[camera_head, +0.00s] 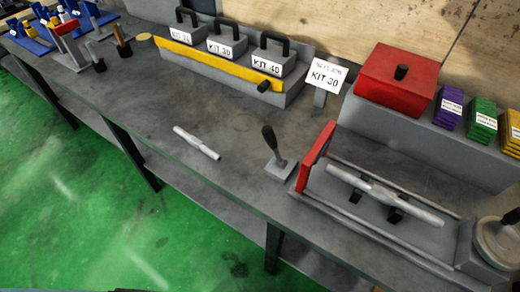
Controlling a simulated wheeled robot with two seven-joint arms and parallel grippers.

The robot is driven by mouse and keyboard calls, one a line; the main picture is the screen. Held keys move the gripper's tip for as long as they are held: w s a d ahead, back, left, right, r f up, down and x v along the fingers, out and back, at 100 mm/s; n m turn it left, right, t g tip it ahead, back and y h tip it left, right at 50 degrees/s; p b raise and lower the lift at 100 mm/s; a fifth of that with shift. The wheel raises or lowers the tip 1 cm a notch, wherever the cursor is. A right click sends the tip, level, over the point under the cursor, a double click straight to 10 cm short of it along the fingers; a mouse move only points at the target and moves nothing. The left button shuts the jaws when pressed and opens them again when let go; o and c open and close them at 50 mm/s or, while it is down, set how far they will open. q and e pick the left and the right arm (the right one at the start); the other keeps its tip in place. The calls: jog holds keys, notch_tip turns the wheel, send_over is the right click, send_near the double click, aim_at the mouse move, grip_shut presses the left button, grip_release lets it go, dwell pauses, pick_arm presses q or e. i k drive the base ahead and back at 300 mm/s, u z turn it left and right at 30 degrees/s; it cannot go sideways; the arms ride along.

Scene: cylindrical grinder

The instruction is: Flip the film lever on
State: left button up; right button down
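A lever (269,137) with a thick black handle stands on a small light grey block (280,170) near the front edge of the bench, right of the middle. The handle leans slightly to the left and away from the front edge. No label shows on it, so I cannot tell for sure that it is the film lever. Neither of my grippers is in view, and nothing touches the lever.
A red upright plate (316,157) and a railed fixture holding a metal shaft (385,194) stand close right of the lever. Another shaft (197,142) lies on the grey bench (225,185) to the left. A KIT 30 sign (327,75) stands behind.

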aim_at(268, 132)
jog(key=z, duration=2.4)
jog(key=k, duration=1.25)
jog(key=u, duration=1.9)
jog(key=i, duration=0.5)
jog(key=u, duration=0.05)
